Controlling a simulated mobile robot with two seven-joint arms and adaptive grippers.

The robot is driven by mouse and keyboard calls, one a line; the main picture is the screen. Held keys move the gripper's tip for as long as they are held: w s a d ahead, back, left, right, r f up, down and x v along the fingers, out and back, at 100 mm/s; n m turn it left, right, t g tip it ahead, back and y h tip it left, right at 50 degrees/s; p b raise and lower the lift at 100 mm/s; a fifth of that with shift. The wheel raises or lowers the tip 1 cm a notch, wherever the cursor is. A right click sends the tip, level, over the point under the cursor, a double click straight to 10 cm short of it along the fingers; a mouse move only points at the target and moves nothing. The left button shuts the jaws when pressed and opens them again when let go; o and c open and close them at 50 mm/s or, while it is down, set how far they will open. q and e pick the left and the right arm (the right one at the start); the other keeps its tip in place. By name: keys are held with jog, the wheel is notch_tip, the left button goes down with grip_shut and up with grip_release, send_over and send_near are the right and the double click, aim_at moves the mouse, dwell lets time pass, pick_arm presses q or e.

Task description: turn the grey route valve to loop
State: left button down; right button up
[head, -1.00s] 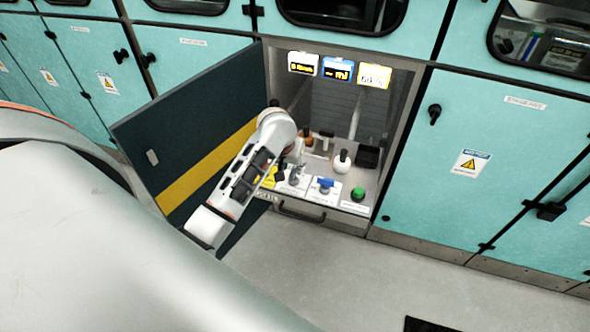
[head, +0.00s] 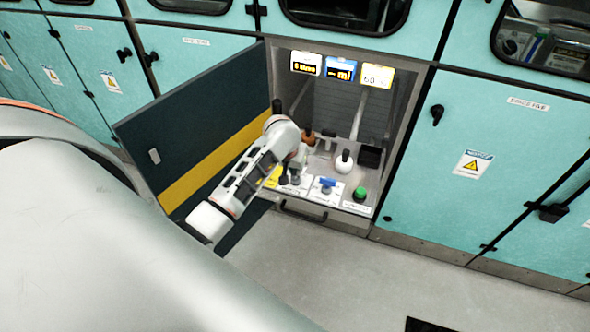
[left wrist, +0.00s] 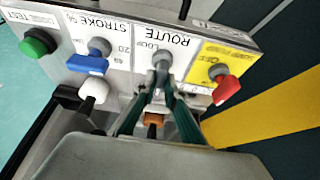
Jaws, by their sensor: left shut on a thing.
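The grey route valve (left wrist: 162,60) sits on the white ROUTE plate in the left wrist view, with the word LOOP printed close to it. Its handle lies between the dark green fingers of my left gripper (left wrist: 161,88), which is shut on it. The fingers hide part of the handle, so I cannot tell its exact angle. In the head view the valve (head: 296,179) shows small at the panel's front edge, and my left gripper (head: 298,165) reaches it from above and behind. My right gripper is not in view.
A red lever (left wrist: 226,89) on a yellow plate and a blue lever (left wrist: 88,64) flank the valve closely. A green button (left wrist: 39,42), a white knob (left wrist: 95,90) and an orange knob (left wrist: 153,119) are nearby. The open cabinet door (head: 195,125) stands left of the arm.

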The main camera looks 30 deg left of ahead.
pick_arm(q)
jog(key=shift+a, duration=0.1)
jog(key=m+h, duration=0.1)
jog(key=m, duration=0.3)
jog(key=shift+a+m+h, duration=0.15)
jog(key=shift+m+h, duration=0.25)
jog(key=m, duration=0.2)
jog(key=m+h, duration=0.1)
jog(key=m, duration=0.1)
jog(key=shift+a+m+g+h, duration=0.15)
jog(key=shift+m+g+h, duration=0.15)
jog(key=m+g+h, duration=0.1)
jog(key=m, duration=0.4)
jog(key=shift+w, duration=0.2)
jog(key=shift+m+g+h, duration=0.4)
jog(key=shift+m+g, duration=0.4)
jog(key=shift+m, duration=0.9)
jog(key=c, duration=2.1)
grip_release()
